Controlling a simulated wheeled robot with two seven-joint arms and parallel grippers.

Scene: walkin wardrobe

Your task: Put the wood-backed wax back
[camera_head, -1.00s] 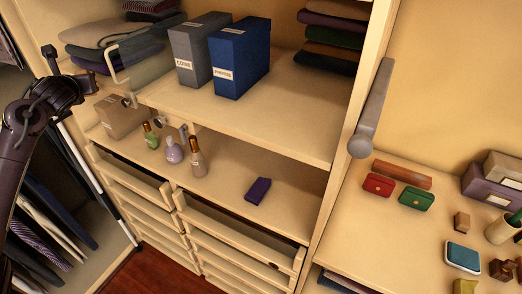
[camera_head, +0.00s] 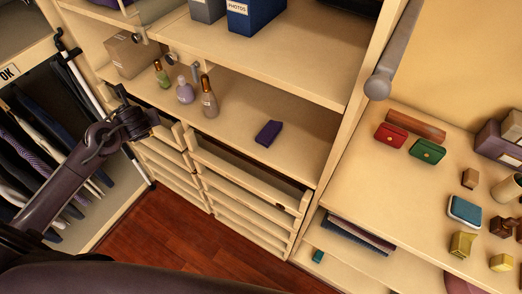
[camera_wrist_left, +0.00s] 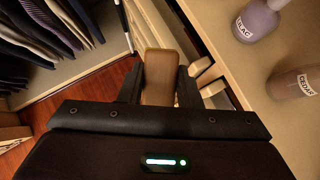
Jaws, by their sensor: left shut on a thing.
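In the left wrist view my left gripper (camera_wrist_left: 159,92) is shut on a brown, wood-coloured block (camera_wrist_left: 159,70), which looks like the wood-backed wax. It is held between the two dark fingers, and its far side is hidden. In the head view my left arm reaches in from the left, its wrist in front of the left drawers, below the bottles. The block cannot be made out there. My right gripper is not in view.
A green bottle (camera_head: 161,74), lilac bottle (camera_head: 185,91), brown bottle (camera_head: 209,98) and purple block (camera_head: 268,133) stand on the shelf (camera_head: 240,118). The top drawers (camera_head: 246,174) stand partly open below. Purses (camera_head: 390,135) and small blocks occupy the right counter (camera_head: 370,165). Clothes hang left.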

